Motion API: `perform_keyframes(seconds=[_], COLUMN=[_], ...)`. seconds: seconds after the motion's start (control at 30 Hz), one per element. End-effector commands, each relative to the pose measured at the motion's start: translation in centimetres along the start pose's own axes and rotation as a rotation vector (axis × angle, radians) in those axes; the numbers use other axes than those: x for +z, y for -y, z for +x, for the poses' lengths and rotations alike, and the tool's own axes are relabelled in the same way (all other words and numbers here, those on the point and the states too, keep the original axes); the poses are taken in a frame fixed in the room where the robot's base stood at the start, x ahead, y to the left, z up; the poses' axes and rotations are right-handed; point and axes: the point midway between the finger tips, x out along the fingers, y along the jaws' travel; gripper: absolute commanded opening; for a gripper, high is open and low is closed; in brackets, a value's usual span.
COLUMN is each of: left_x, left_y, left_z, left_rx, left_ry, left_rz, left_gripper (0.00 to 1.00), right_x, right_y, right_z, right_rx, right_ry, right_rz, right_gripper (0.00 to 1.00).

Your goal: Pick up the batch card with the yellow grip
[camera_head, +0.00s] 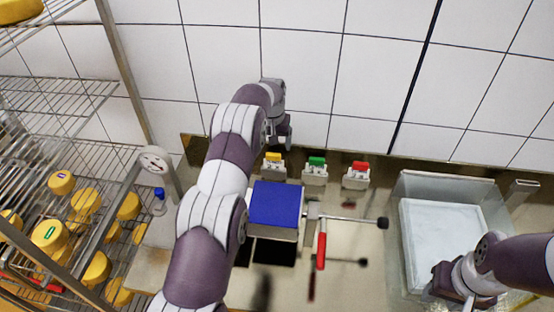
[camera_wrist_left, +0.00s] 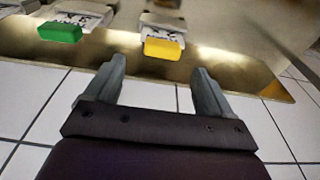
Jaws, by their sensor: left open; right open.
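The batch card with the yellow grip (camera_head: 273,157) stands in a white holder at the back of the worktop, leftmost of three. In the left wrist view its yellow grip (camera_wrist_left: 164,47) lies just beyond and between my fingertips, apart from them. My left gripper (camera_head: 284,137) is open and empty, above and just behind that card near the tiled wall; its two fingers also show in the left wrist view (camera_wrist_left: 156,78). The card's face is partly seen. My right gripper (camera_head: 455,288) is open at the lower right, over the clear bin's front, its fingers barely visible.
Cards with a green grip (camera_head: 317,161) and a red grip (camera_head: 360,166) stand to the right. A blue-topped block (camera_head: 275,205) and a press with a red handle (camera_head: 321,250) are in front. A clear bin (camera_head: 402,215) stands right; racks with yellow cheeses (camera_head: 50,235) stand left.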

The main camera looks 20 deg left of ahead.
Motion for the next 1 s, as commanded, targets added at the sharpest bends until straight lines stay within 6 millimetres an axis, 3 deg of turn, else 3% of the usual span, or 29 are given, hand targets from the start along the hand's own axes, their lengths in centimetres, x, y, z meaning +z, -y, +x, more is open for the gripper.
perform_keyframes(seconds=[0.03,0.23,0.33,0.6,0.77,0.8,0.9,0.93,1.0], left_x=[0.1,0.0,0.3,0.2,0.3,0.3,0.3,0.3,0.3], left_y=[0.0,0.0,0.1,0.3,0.3,0.3,0.3,0.3,0.3], left_z=[2.1,4.5,6.6,9.4,9.6,9.6,9.5,9.5,9.5], left_rx=[0.000,0.000,0.000,0.000,0.000,0.000,0.000,0.000,0.000], left_ry=[0.000,-0.001,0.000,-0.002,-0.002,-0.002,-0.001,-0.001,-0.002], left_rz=[0.000,0.001,0.001,0.001,0.001,0.001,0.001,0.001,0.001], left_gripper=[0.83,0.83,0.83,0.83,0.83,0.80,0.47,0.42,0.43], right_x=[0.2,0.3,0.5,0.3,0.3,0.3,0.3,0.3,0.3], right_y=[0.0,0.0,0.0,0.0,0.0,0.0,0.0,0.0,0.0], right_z=[1.5,2.5,4.1,2.6,2.8,2.8,2.8,2.8,2.8], right_rx=[0.000,0.000,0.000,0.000,0.000,0.000,0.000,0.000,0.000], right_ry=[0.001,0.000,0.000,-0.001,0.000,0.000,0.000,0.000,0.000], right_rz=[0.000,0.000,0.000,0.000,0.000,0.000,0.000,0.000,0.000], right_gripper=[0.43,0.43,0.43,0.43,0.43,0.43,0.43,0.43,0.43])
